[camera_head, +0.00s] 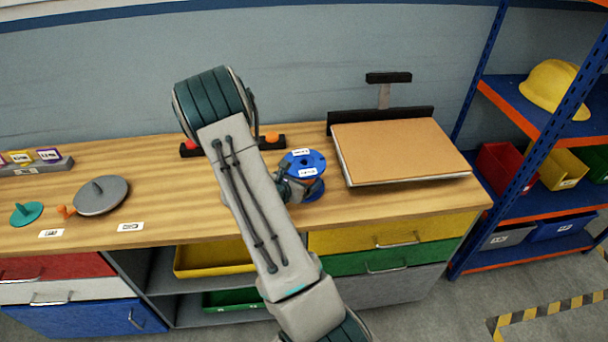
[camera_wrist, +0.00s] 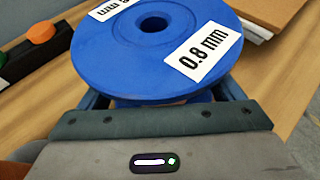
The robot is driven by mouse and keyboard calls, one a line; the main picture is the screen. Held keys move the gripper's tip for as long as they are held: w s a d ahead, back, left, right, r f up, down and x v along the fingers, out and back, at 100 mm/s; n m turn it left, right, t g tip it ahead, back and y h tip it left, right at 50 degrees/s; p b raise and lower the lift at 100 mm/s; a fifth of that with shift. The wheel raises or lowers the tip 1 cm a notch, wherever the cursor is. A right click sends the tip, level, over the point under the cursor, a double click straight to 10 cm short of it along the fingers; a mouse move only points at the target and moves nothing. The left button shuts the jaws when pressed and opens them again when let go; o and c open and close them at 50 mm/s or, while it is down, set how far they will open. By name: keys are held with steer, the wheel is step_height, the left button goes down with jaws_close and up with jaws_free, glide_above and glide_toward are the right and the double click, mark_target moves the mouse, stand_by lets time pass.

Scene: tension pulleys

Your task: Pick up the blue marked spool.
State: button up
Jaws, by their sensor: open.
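The blue spool (camera_head: 304,162) stands upright on the wooden bench, right of my arm. It has white labels on its top flange, and in the wrist view the blue spool (camera_wrist: 150,50) shows a label reading 0.8 mm. My gripper (camera_head: 290,187) is at the spool's near left side, partly hidden by my arm in the head view. In the wrist view my gripper (camera_wrist: 160,100) has its fingers apart, one on each side of the spool below the top flange. The flange hides the fingertips, and I cannot tell whether they touch the spool.
A cardboard-coloured board (camera_head: 395,150) lies right of the spool. A dark base with an orange button (camera_head: 271,137) stands behind my arm. A grey disc (camera_head: 101,195) and a teal disc (camera_head: 27,213) lie at left. The bench (camera_head: 165,190) is clear between the grey disc and my arm.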

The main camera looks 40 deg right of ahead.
mark_target(296, 170)
steer(key=shift+r, duration=0.1)
steer(key=c, duration=1.5)
steer(key=shift+r, duration=0.8)
step_height(296, 170, up, 3)
steer(key=shift+f, duration=0.2)
steer(key=s+a+r+b, duration=0.2)
steer(key=s, duration=0.1)
steer(key=s+a+r+b, duration=0.2)
steer(key=s, duration=0.1)
steer(key=s+a+r+b, duration=0.1)
steer(key=s+a+r, duration=0.1)
steer(key=s+a, duration=0.1)
steer(key=shift+a+r+b, duration=0.1)
steer(key=shift+r+b, duration=0.2)
steer(key=shift+b, duration=0.1)
